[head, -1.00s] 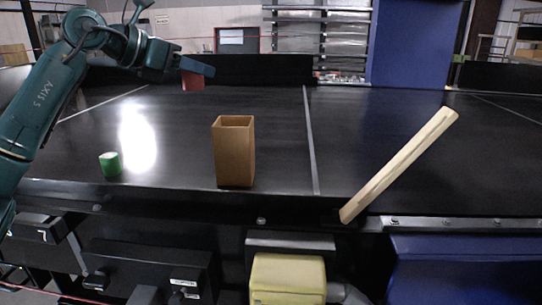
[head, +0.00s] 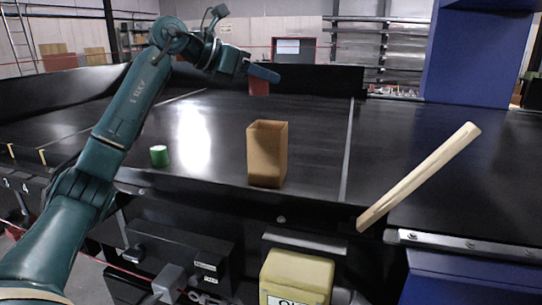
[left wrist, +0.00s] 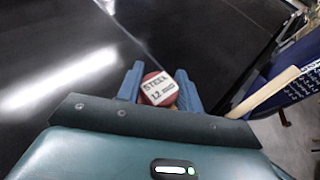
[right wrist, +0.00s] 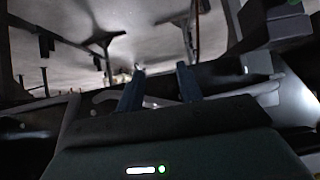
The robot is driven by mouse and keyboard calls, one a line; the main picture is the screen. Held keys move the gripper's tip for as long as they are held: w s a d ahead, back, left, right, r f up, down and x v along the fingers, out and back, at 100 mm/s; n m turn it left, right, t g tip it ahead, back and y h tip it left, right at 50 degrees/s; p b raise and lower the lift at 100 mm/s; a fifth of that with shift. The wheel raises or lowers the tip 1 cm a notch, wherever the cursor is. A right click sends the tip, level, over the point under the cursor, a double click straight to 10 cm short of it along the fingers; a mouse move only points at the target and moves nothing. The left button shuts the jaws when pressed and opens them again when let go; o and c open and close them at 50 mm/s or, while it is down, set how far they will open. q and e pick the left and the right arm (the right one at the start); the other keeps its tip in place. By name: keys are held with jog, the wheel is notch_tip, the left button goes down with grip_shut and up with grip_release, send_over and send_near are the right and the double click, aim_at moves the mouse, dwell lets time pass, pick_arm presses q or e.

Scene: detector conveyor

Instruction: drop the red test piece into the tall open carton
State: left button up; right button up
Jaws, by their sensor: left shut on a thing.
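The red test piece (head: 259,88) is held in my left gripper (head: 263,75), high above the black conveyor. In the left wrist view its round red end (left wrist: 158,88) has a white label reading "STEEL 1.2 mm", between the two blue fingers (left wrist: 159,91). The tall open carton (head: 267,160) is brown and stands upright near the conveyor's front edge. In the head view the piece is above the carton's mouth and slightly left, with a clear gap; the depth between them is hard to judge. My right gripper (right wrist: 160,85) has its fingers apart with nothing between them.
A green cylinder (head: 159,156) stands on the conveyor (head: 215,165) left of the carton. A pale wooden bar (head: 420,178) slants across the right side, also visible in the left wrist view (left wrist: 268,92). A yellow box (head: 297,272) is below the front edge. A blue column (head: 480,60) rises at the back right.

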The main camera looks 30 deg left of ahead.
pick_arm(q)
jog(key=shift+f, duration=1.45)
jog(key=shift+d, duration=0.1)
jog(key=o, duration=1.1)
jog(key=b+v, duration=0.2)
jog(key=v, duration=1.1)
jog(key=shift+r+b, duration=0.1)
jog(key=shift+b, duration=0.2)
